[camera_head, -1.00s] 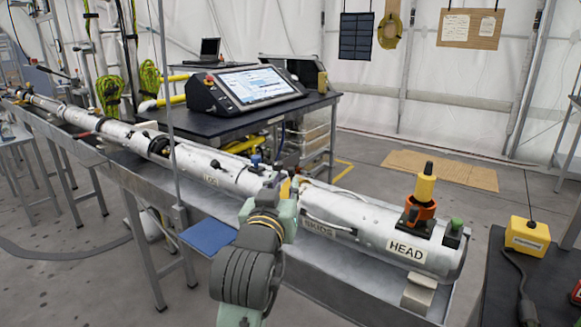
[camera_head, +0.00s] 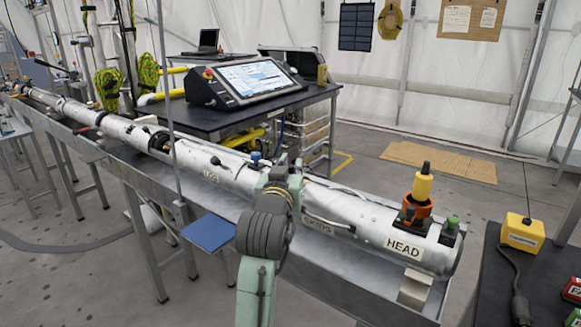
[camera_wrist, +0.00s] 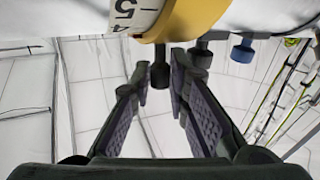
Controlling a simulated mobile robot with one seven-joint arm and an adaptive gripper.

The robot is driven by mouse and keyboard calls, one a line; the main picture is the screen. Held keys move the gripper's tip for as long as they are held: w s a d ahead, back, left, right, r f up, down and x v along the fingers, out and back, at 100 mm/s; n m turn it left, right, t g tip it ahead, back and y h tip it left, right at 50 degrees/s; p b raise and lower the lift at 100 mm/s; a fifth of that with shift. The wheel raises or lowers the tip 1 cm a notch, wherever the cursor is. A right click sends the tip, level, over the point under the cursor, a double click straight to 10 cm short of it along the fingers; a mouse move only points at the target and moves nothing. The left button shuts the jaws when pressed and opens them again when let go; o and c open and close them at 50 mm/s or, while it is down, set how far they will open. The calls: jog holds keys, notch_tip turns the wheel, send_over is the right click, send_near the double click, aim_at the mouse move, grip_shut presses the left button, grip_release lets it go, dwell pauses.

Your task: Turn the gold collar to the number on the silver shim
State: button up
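The gold collar (camera_wrist: 205,14) sits at the top of the wrist view, around a white tube. Left of it is a white band (camera_wrist: 128,12) with black numbers, a 5 and part of a 4 showing. A dark peg (camera_wrist: 160,72) sticks out from the collar toward me. My gripper (camera_wrist: 162,88) is open, with one finger on each side of the peg; I see gaps, so it does not grip it. In the head view my gripper (camera_head: 282,178) is at the middle of the long tube and hides the collar. I cannot make out the silver shim.
The long white tube (camera_head: 335,200) lies on a metal bench (camera_head: 345,290), with an orange and yellow fitting (camera_head: 420,195) at its HEAD end. A blue knob (camera_wrist: 242,50) is right of the collar. A black table (camera_head: 185,113) with a console (camera_head: 245,82) stands behind.

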grip_shut()
dwell(0.3)
jog(key=shift+w+d+r+p, duration=0.2)
jog(key=shift+w+d+p, duration=0.25)
jog(key=shift+w+d, duration=0.3)
jog(key=shift+w+d+f, duration=0.15)
jog(key=shift+w+d, duration=0.05)
jog(key=shift+w, duration=0.3)
jog(key=shift+o, duration=1.2)
grip_release()
jog(key=shift+d+f, duration=0.1)
